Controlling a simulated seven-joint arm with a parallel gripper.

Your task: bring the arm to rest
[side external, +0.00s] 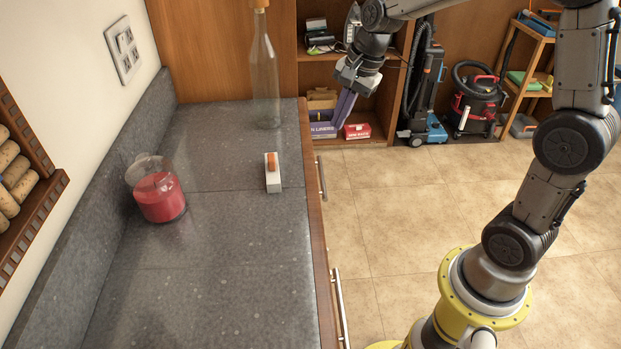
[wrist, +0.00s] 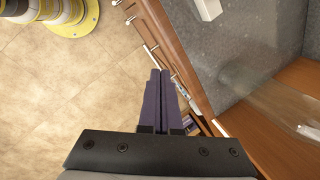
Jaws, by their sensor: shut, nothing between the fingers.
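My gripper (side external: 343,107) hangs in the air beyond the counter's right edge, near the far end of the counter, with its fingers pointing down. In the wrist view its two purple fingers (wrist: 160,92) lie side by side, shut and empty. The floor and the counter's drawer fronts show below and beside them. It touches nothing that I can see.
On the grey counter (side external: 230,230) stand a clear corked bottle (side external: 264,75), a jar of red liquid (side external: 160,197) and a small white block with an orange top (side external: 272,172). Shelves (side external: 320,75) and vacuum cleaners (side external: 474,92) stand behind. The tiled floor right of the counter is open.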

